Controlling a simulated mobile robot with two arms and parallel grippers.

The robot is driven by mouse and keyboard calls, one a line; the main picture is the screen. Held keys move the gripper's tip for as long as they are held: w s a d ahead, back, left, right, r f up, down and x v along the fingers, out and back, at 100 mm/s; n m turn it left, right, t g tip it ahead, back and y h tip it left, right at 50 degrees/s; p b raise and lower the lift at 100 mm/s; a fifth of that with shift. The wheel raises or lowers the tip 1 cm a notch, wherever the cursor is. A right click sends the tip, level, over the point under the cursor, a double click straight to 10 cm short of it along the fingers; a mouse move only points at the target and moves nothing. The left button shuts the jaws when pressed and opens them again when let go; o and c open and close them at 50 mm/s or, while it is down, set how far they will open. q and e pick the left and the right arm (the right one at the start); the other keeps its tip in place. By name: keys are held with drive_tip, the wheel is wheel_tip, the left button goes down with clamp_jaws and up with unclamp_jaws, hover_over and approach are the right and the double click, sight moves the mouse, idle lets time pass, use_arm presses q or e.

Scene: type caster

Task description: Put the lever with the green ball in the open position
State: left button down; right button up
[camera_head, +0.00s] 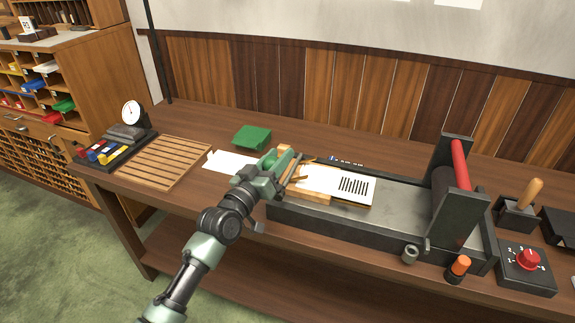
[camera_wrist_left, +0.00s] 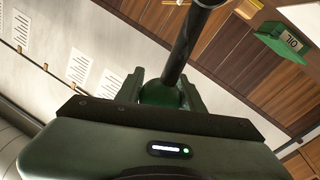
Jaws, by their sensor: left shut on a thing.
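My left gripper (camera_head: 284,164) reaches over the bench at the left end of the grey metal bed. In the left wrist view, it (camera_wrist_left: 165,92) is shut on the green ball (camera_wrist_left: 162,95), which sits between the two fingers. A black lever rod (camera_wrist_left: 190,45) runs from the ball up out of the frame. In the head view my gripper and wrist hide the ball, so the lever's angle is hard to tell there. My right gripper is in neither view.
Close to my left gripper are a wooden block with a slotted white sheet (camera_head: 350,186) and a green box (camera_head: 252,138). To the right stand a red roller (camera_head: 460,163) in a dark frame, a red-knob dial box (camera_head: 527,262) and an orange-topped knob (camera_head: 459,266). A slatted wooden tray (camera_head: 160,163) lies left.

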use_arm(q)
drive_tip(key=n, duration=0.1)
drive_tip(key=a+n+b, duration=0.1)
drive_tip(key=a+t, duration=0.1)
drive_tip(key=shift+w+a+f+n+b, duration=0.15)
drive_tip(key=shift+w+f+n+b, duration=0.15)
drive_tip(key=shift+w+f+n, duration=0.1)
drive_tip(key=shift+w+a+f+n+y+b, duration=0.1)
drive_tip(key=shift+a+f+n+y+b, duration=0.25)
drive_tip(key=shift+n, duration=0.35)
drive_tip(key=shift+w+a+n+y+b, duration=0.15)
drive_tip(key=shift+a+n+b, duration=0.2)
drive_tip(key=shift+a+n, duration=0.3)
drive_tip(key=shift+d, duration=0.1)
drive_tip(key=c, duration=0.9)
unclamp_jaws()
drive_tip(key=shift+f, duration=0.1)
drive_tip(key=shift+s, duration=0.1)
drive_tip(key=v, duration=0.7)
drive_tip(key=shift+s+a+f+b, duration=0.15)
drive_tip(key=shift+s+a+b, duration=0.15)
drive_tip(key=shift+b, duration=0.1)
